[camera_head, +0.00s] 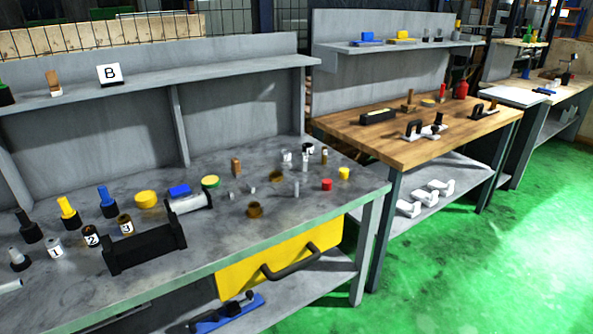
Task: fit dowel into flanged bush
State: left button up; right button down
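A brown, bush-like ring (255,211) sits on the near grey workbench, close to its front edge. A second, darker brown ring (276,176) lies farther back on the same bench. A slim upright grey pin (296,188), dowel-like, stands to the right of them, apart from both. Which ring is the flanged bush, and whether this pin is the dowel, I cannot tell at this size. Neither of my grippers is in view.
The grey bench (215,240) also holds a black cradle (145,251), a pale cylinder (188,204), a red cap (327,184), numbered pots and several small parts. A shelf (160,82) runs above its back. A wooden bench (420,151) stands to the right. Green floor (510,240) is clear.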

aim_at(254, 211)
jog(key=i+l+u, duration=0.1)
jog(key=i, duration=0.5)
jog(key=i+l+u, duration=0.15)
jog(key=i, duration=0.45)
